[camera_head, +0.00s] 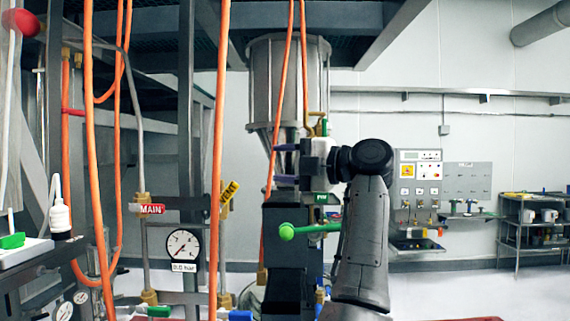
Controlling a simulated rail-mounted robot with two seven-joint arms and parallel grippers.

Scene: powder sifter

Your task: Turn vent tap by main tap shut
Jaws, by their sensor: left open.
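A red label reading MAIN (150,208) hangs on a pipe with brass fittings at left centre. Below it a round pressure gauge (182,248) reads 0.0 bar. A yellow tap handle (230,191) sits tilted on a brass fitting to the right of the label, partly behind an orange hose. I cannot tell for sure which handle is the vent tap. My left gripper (277,163) is in front of the steel hopper, its two purple fingers apart and pointing left. My right gripper is not in view.
Orange hoses (219,130) hang in front of the pipes. A green ball-ended lever (310,230) is below my left gripper. A green handle (158,311) and a blue handle (240,315) are low down. A steel hopper (272,85) hangs behind. A control panel (419,172) is at right.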

